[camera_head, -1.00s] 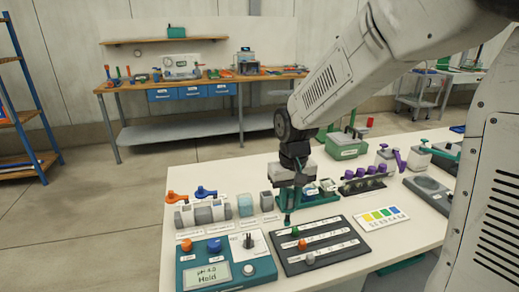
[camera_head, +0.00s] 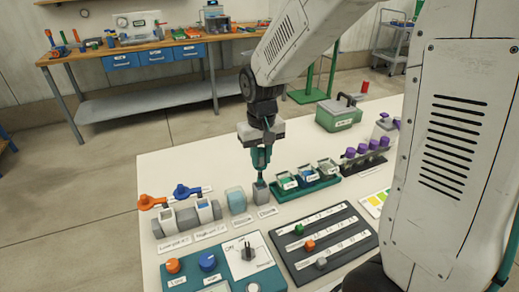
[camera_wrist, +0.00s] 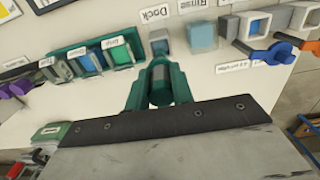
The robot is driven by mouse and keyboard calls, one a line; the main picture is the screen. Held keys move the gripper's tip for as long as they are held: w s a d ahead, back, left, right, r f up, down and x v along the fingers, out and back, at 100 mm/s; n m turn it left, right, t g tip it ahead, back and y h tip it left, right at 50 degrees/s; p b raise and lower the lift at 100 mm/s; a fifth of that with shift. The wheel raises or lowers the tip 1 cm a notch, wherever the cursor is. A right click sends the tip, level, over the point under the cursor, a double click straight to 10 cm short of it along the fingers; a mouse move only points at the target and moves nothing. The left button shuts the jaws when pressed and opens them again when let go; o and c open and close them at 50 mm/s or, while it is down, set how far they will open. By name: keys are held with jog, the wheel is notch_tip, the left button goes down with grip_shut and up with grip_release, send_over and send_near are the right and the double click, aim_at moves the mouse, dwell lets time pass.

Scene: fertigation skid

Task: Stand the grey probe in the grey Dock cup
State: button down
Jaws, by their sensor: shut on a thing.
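The grey Dock cup (camera_head: 261,192) stands on the white table, labelled Dock; it also shows in the wrist view (camera_wrist: 159,45). My gripper (camera_head: 261,160) points down directly over this cup in the head view. Its green fingers (camera_wrist: 159,95) are shut on the grey probe (camera_wrist: 158,82), of which only a short part shows between them. The probe's lower end is hard to make out, so I cannot tell whether it is above the cup or inside its mouth.
The pale blue Rinse cup (camera_head: 236,200) stands just left of the Dock cup. A green tray (camera_head: 308,190) with several small containers is close on the right. Orange- and blue-handled valves (camera_head: 187,212) stand farther left.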

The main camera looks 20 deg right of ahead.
aim_at(261, 168)
jog(key=shift+f, duration=3.25)
jog(key=c, duration=1.1)
grip_release()
jog(key=shift+r, duration=3.55)
jog(key=shift+s, duration=0.35)
jog(key=shift+t, duration=0.7)
jog(key=s+d+r, duration=0.1)
jog(key=s+r, duration=0.3)
jog(key=s, duration=0.3)
jog(key=s+d+r, duration=0.1)
jog(key=s+r, duration=0.3)
jog(key=s, duration=0.4)
jog(key=s+d+r, duration=0.1)
jog(key=s+r, duration=0.4)
jog(key=s, duration=0.3)
